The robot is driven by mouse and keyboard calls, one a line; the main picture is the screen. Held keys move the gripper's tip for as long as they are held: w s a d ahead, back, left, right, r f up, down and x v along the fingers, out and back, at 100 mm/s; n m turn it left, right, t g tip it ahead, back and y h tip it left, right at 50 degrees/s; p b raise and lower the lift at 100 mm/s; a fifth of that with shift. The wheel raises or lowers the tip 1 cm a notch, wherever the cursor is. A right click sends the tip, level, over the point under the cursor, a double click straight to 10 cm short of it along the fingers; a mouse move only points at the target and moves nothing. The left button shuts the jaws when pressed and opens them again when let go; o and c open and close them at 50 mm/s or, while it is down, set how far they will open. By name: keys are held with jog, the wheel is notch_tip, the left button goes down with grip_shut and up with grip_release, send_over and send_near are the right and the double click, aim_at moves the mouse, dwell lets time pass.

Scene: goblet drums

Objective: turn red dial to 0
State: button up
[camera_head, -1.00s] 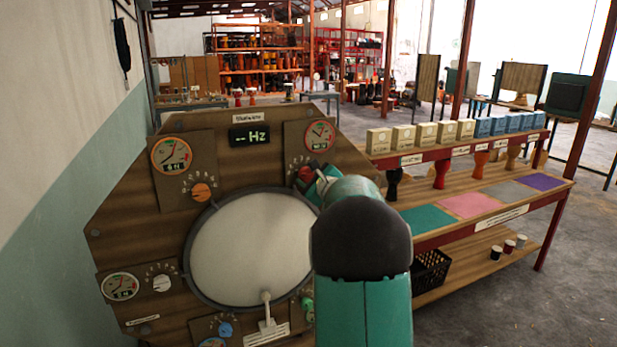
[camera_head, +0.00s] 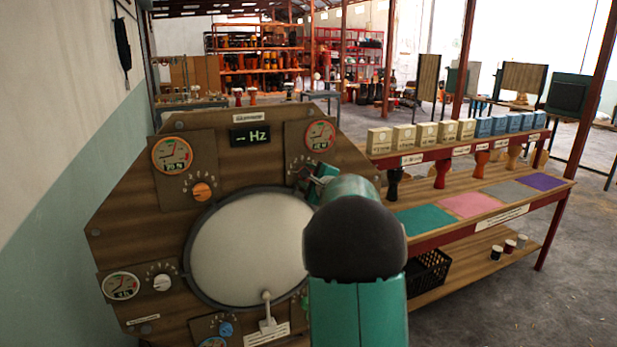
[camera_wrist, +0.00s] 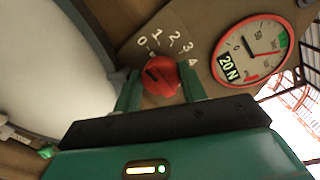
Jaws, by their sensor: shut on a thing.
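The red dial (camera_wrist: 162,76) sits on the wooden panel, below a printed scale from 0 to 4 (camera_wrist: 170,42). My gripper (camera_wrist: 160,84) is shut on it, with one green finger on each side. A dark mark shows on the dial's left part; I cannot tell exactly which number it points to. The red-rimmed gauge (camera_wrist: 250,52) beside it reads 20 N. In the head view my gripper (camera_head: 318,180) is at the panel's upper right, below that gauge (camera_head: 320,135), and largely hides the dial.
The panel (camera_head: 130,215) also carries a large round drumhead (camera_head: 248,245), an orange dial (camera_head: 201,191), a white dial (camera_head: 161,283), a blue dial (camera_head: 226,329) and a white lever (camera_head: 267,318). A shelf table (camera_head: 500,205) with boxes and drums stands to the right.

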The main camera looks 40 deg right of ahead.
jog(key=shift+d, duration=0.1)
jog(key=o, duration=1)
jog(key=shift+c, duration=0.2)
jog(key=v, duration=1.4)
